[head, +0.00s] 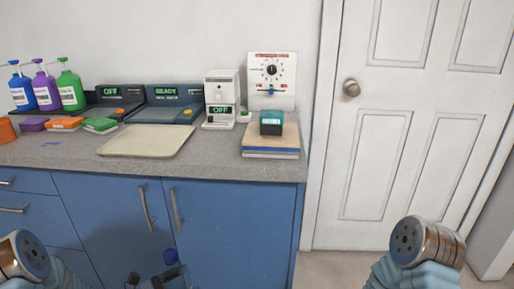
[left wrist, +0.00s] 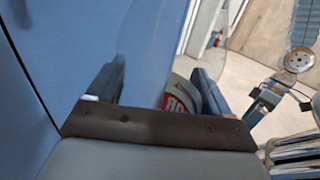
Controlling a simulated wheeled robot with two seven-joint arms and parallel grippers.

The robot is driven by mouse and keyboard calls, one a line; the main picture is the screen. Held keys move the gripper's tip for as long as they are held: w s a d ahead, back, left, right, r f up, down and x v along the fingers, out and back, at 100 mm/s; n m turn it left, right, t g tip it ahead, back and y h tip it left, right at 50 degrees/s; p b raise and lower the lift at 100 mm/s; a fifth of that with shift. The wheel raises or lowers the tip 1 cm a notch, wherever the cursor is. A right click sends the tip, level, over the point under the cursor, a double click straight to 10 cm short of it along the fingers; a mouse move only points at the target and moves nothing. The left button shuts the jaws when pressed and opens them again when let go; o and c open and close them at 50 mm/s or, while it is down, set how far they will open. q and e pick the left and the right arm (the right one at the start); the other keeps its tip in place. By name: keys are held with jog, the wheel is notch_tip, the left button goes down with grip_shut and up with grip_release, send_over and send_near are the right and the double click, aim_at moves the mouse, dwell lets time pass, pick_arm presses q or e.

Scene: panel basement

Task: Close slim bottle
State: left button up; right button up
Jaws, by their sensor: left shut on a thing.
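Most of the body is cut off by the bottom edge. In the left wrist view, part of a bottle with a red and white label (left wrist: 178,97) shows between the fingers of my left gripper (left wrist: 158,88), which is shut on it. I cannot tell how firmly the cap sits. My right gripper (left wrist: 260,103) shows small at the right of the left wrist view, apart from the bottle; its opening is unclear.
The grey counter (head: 60,155) over blue cabinets (head: 240,225) carries a beige tray (head: 148,140), several pump bottles (head: 47,90), devices and a teal-black box (head: 271,122) on stacked boards. A white door (head: 400,130) stands at the right. Cabinet handles (head: 146,208) stick out nearby.

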dwell(0.6)
pick_arm(q)
jog(key=w+d+f+m+g+h, duration=0.1)
jog(key=d+m+g, duration=0.3)
jog(key=d+g, duration=0.2)
jog(key=w+d+f+m+g+h, duration=0.1)
jog(key=d+m+g, duration=0.3)
jog(key=d, duration=0.5)
jog(key=shift+d+g+h, duration=0.4)
jog(key=shift+g+h, duration=0.3)
jog(key=shift+g, duration=0.4)
